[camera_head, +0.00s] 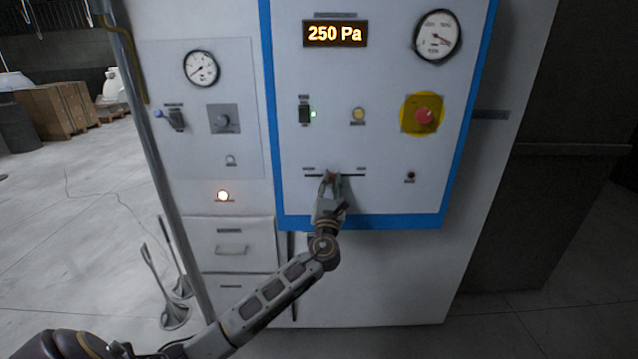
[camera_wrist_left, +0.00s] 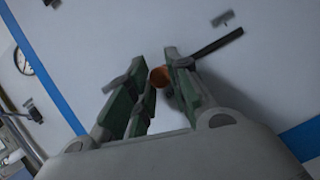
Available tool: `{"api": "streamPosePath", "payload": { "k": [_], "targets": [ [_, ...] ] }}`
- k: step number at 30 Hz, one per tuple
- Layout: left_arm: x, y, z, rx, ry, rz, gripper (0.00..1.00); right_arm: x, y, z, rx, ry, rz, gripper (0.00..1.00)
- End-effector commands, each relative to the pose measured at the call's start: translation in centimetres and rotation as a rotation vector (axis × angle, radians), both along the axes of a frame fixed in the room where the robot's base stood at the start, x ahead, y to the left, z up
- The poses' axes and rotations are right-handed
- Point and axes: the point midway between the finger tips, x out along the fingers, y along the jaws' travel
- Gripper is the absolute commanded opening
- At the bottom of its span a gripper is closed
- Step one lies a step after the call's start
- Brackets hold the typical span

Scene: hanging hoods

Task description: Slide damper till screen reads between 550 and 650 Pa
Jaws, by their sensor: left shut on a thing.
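The screen (camera_head: 335,33) at the top of the blue-edged panel reads 250 Pa. The damper slot (camera_head: 352,176) is a dark horizontal line low on the panel, with small labels above both ends. My left gripper (camera_head: 331,182) is at the slot, left of its middle, shut on the damper knob. In the left wrist view the knob (camera_wrist_left: 160,76) shows as a brown-orange round piece between the green-padded fingers (camera_wrist_left: 158,80). The slot (camera_wrist_left: 218,44) runs on past the fingers toward the upper right there. The fingers hide part of the knob. My right gripper is not in view.
A small dark knob (camera_head: 410,176) sits right of the slot. The panel front is otherwise clear.

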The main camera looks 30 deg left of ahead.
Motion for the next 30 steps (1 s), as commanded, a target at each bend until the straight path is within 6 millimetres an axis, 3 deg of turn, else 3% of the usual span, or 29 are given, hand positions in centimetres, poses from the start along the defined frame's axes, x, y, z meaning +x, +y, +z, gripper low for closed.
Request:
{"api": "streamPosePath", "payload": {
  "k": [12,24,25,30],
  "targets": [
    [2.8,-4.5,0.1,-0.001,-0.001,-0.002,0.00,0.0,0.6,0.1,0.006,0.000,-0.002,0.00],
    [3.0,-5.0,0.1,0.001,-0.001,-0.001,0.00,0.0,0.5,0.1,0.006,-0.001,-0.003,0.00],
    [3.0,-5.0,0.1,0.001,-0.001,-0.001,0.22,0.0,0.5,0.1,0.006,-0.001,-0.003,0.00],
    [3.0,-5.0,0.1,0.001,-0.001,-0.001,0.42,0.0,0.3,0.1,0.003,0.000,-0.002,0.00]
  ]
}}
